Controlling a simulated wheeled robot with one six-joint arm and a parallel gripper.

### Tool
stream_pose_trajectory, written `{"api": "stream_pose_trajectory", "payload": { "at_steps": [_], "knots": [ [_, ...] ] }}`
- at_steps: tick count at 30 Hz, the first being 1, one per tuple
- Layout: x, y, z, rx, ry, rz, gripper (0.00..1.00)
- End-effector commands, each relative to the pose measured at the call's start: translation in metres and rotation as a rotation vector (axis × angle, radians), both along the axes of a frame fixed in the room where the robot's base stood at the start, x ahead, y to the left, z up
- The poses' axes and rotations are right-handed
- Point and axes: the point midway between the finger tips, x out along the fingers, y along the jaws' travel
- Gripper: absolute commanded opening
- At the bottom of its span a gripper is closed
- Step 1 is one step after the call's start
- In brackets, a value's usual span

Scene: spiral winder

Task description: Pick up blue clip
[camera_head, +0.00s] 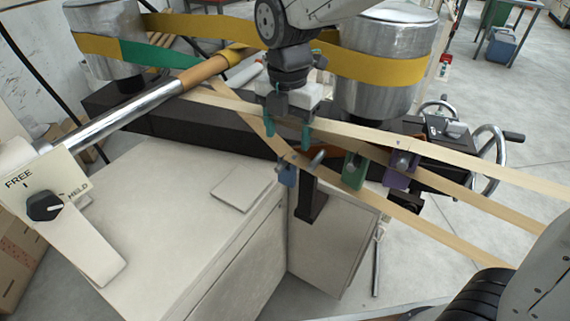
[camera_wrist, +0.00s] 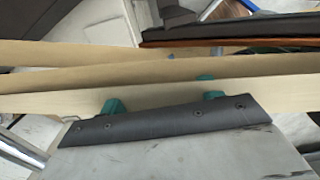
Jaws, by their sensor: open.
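The blue clip (camera_head: 287,175) hangs at the tan strip, beside a dark upright bracket (camera_head: 308,197), in the head view. My gripper (camera_head: 289,134) is above it, with its two teal fingers apart and pointing down near the tan strips. Nothing shows clearly between the fingers. In the wrist view, the teal fingers of my gripper (camera_wrist: 164,100) show past the dark grey edge of the gripper body, close to the tan strips (camera_wrist: 70,103).
A green clip (camera_head: 353,171) and a purple clip (camera_head: 399,170) sit to the right along the strips. Two metal drums (camera_head: 385,60) carry a yellow belt (camera_head: 200,27).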

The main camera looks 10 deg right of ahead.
Motion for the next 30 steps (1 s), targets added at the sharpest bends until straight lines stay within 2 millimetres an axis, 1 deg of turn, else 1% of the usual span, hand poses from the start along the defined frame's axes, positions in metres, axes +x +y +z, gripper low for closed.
{"api": "stream_pose_trajectory", "payload": {
  "at_steps": [1,4,9,13,16,22,23,24,26,27,28,29,30],
  "knots": [
    [0.0,-0.001,-0.007,-0.002,0.003,-0.002,0.64],
    [0.0,-0.002,-0.019,-0.002,0.004,-0.004,0.64],
    [-0.002,0.001,-0.044,-0.003,0.005,-0.003,0.64],
    [-0.002,0.002,-0.06,-0.002,0.003,-0.002,0.64],
    [-0.002,0.003,-0.066,-0.002,0.003,-0.002,0.64],
    [-0.002,0.003,-0.066,0.0,0.001,-0.001,0.64],
    [-0.002,0.003,-0.066,0.0,0.001,-0.001,0.61],
    [-0.002,0.004,-0.066,0.0,0.001,-0.001,0.5],
    [-0.002,0.004,-0.066,-0.001,0.001,0.0,0.33],
    [-0.002,0.004,-0.066,-0.001,0.001,0.0,0.22],
    [-0.002,0.004,-0.066,-0.001,0.001,0.0,0.15],
    [-0.002,0.004,-0.066,-0.001,0.001,0.0,0.15],
    [-0.002,0.004,-0.066,-0.001,0.001,0.0,0.12]
  ]
}}
